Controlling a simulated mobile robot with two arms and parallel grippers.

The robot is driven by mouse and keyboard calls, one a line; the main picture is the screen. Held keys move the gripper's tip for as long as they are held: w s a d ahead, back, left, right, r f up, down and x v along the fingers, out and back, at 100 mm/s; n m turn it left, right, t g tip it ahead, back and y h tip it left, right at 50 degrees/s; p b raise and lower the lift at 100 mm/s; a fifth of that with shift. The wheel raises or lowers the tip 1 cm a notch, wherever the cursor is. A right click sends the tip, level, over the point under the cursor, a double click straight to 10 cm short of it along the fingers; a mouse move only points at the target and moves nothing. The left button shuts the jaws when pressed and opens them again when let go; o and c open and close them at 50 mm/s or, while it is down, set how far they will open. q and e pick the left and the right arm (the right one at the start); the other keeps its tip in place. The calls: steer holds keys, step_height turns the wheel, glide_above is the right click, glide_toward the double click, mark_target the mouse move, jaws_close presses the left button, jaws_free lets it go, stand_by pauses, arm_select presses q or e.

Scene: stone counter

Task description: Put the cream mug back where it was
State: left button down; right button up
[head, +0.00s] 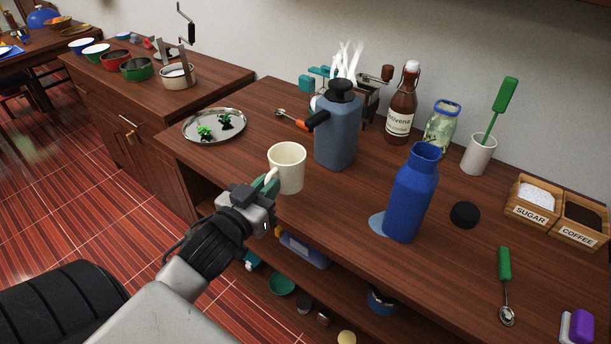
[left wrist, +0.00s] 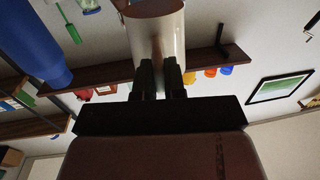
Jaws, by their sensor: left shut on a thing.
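The cream mug (head: 290,170) is upright at the counter's front edge, left of the blue-grey jug. My left gripper (head: 268,190) is shut on the mug's handle, from the front left. In the left wrist view, the mug (left wrist: 157,30) stands just beyond the closed fingers (left wrist: 160,72). Whether the mug's base touches the counter (head: 330,215) or is slightly above it, I cannot tell. My right gripper is not in view.
A blue-grey jug (head: 337,135) stands close right of the mug. A blue bottle (head: 410,195) stands farther right by a pale blue patch (head: 377,223). A round metal tray (head: 200,135) with small plants is at back left. Bare counter lies between tray and mug.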

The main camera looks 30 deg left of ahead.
mark_target(289, 178)
arm_select(q)
steer(key=w+f, duration=0.1)
steer(key=w, duration=0.1)
steer(key=w+f, duration=0.1)
steer(key=w, duration=0.2)
steer(key=w+f, duration=0.1)
steer(key=w, duration=0.1)
steer(key=shift+w+a+f+b, duration=0.2)
steer(key=shift+w+f+b, duration=0.1)
steer(key=shift+f, duration=0.1)
steer(key=shift+w+f, duration=0.35)
steer(key=shift+w, duration=0.15)
steer(key=w+f, duration=0.1)
steer(key=w, duration=0.2)
steer(key=shift+a+f, duration=0.1)
steer(key=shift+f, duration=0.25)
steer(key=shift+s, duration=0.1)
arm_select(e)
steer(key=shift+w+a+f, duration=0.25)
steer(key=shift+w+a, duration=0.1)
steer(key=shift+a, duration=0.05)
arm_select(q)
steer(key=c, duration=1.7)
jaws_free()
steer(key=shift+f, duration=0.2)
steer(key=o, duration=0.5)
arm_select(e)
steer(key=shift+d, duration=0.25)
